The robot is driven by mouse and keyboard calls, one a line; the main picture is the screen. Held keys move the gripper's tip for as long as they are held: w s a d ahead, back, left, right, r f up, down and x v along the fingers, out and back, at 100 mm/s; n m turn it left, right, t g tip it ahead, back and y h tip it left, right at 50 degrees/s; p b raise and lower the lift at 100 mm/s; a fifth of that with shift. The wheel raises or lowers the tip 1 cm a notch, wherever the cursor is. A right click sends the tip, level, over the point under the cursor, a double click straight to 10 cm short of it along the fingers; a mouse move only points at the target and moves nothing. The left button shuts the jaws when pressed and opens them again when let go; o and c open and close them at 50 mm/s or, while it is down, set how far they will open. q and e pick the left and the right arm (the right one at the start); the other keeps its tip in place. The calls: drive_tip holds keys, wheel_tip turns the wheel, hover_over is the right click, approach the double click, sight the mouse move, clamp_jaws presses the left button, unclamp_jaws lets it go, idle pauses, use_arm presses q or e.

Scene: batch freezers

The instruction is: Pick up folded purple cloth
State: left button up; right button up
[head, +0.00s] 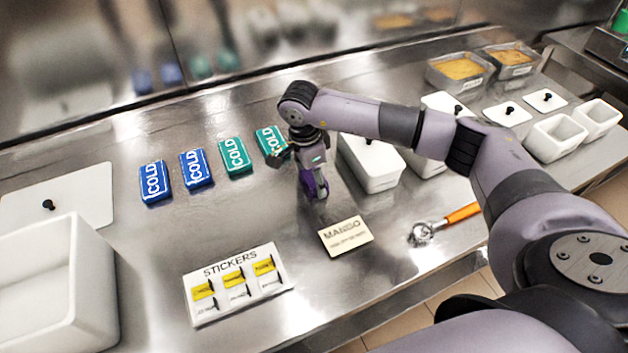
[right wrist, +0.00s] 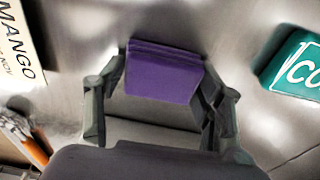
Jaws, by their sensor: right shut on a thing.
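The folded purple cloth (right wrist: 163,76) sits between the two fingers of my right gripper (right wrist: 163,88) in the right wrist view. The fingers are shut on it from both sides. In the head view the right gripper (head: 311,185) points down over the steel counter, with a bit of the purple cloth (head: 308,183) showing at its fingers. I cannot tell whether the cloth touches the counter. My left gripper does not show.
Blue and teal COLD packs (head: 234,155) lie left of the right gripper. A MANGO card (head: 345,236), a STICKERS sheet (head: 238,284) and an orange-handled scoop (head: 445,223) lie nearer. A lidded white tub (head: 371,163) stands close on the right.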

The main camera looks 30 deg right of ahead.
sight(313, 178)
drive_tip(key=shift+c, duration=1.1)
drive_tip(key=shift+w+r, duration=0.1)
drive_tip(key=shift+r, duration=0.45)
wheel_tip(313, 178, up, 19)
drive_tip(key=b, duration=0.2)
